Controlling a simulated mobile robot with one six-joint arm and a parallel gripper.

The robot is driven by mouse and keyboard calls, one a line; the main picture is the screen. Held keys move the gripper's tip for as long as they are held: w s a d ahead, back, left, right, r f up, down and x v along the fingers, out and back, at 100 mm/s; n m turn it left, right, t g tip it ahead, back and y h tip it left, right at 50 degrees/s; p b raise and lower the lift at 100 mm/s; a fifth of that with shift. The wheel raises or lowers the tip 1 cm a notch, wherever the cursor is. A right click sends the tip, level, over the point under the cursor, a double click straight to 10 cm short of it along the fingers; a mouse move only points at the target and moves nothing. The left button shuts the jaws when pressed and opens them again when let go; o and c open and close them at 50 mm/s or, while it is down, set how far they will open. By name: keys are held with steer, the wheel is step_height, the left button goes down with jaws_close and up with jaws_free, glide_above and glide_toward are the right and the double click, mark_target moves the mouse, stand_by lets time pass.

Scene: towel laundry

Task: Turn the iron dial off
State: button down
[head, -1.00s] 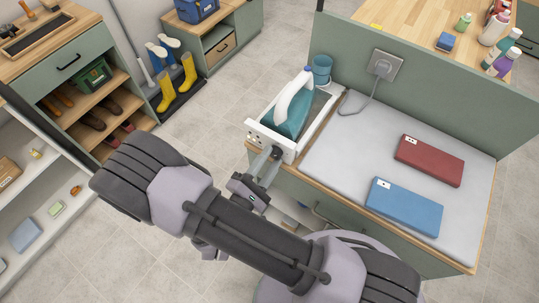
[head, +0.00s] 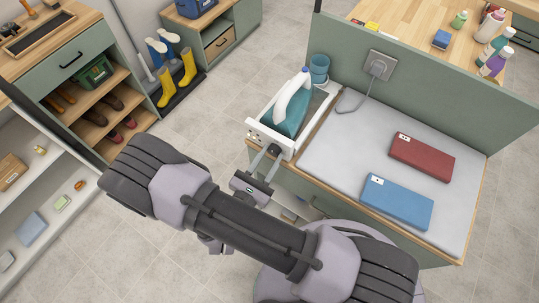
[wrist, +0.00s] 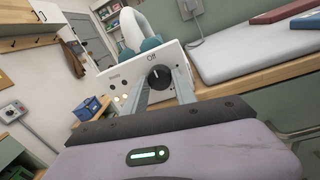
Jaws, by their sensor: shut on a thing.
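The teal and white iron (head: 292,108) sits in a white holder (head: 284,143) on the counter's left end. The holder's front panel carries a black round dial (wrist: 159,77), with the word "Off" printed just above it in the wrist view. My gripper (wrist: 163,84) is shut on the dial, one finger on each side of it. In the head view my gripper (head: 270,155) reaches the panel from the front. The dial's pointer is too small to read for certain.
A grey ironing pad (head: 350,150) right of the iron holds a red folded towel (head: 421,157) and a blue one (head: 397,201). A teal cup (head: 319,70) stands behind the iron. A cord runs to a wall socket (head: 380,66). The floor left of the counter is clear.

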stand_by(0.4)
steer(key=c, duration=1)
jaws_free()
steer(key=p+v, duration=0.1)
steer(key=v, duration=1.6)
steer(key=shift+s, duration=0.15)
